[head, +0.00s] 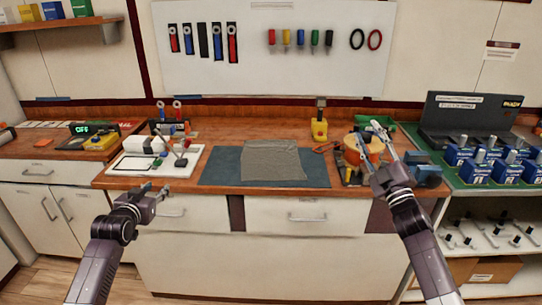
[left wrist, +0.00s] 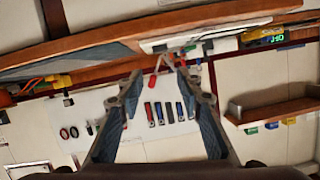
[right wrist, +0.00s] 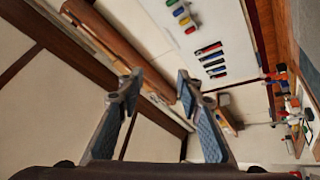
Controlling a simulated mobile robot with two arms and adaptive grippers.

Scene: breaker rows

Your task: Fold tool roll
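A grey cloth tool roll (head: 272,162) lies on the blue mat (head: 222,168) in the middle of the wooden bench. Its right part looks folded or doubled, but I cannot tell how many layers there are. My left gripper (head: 160,194) is in front of the bench edge, left of the mat, apart from the cloth. In the left wrist view it is open and empty (left wrist: 172,72). My right gripper (head: 372,138) is raised over the right of the bench, in front of an orange round container (head: 356,150). In the right wrist view it is open and empty (right wrist: 160,82).
A white tray with tools (head: 140,165) stands left of the mat. A yellow device (head: 320,128) stands behind the mat. At the right are a black case (head: 465,115) and blue boxes (head: 508,166). A tool board (head: 270,75) hangs on the wall.

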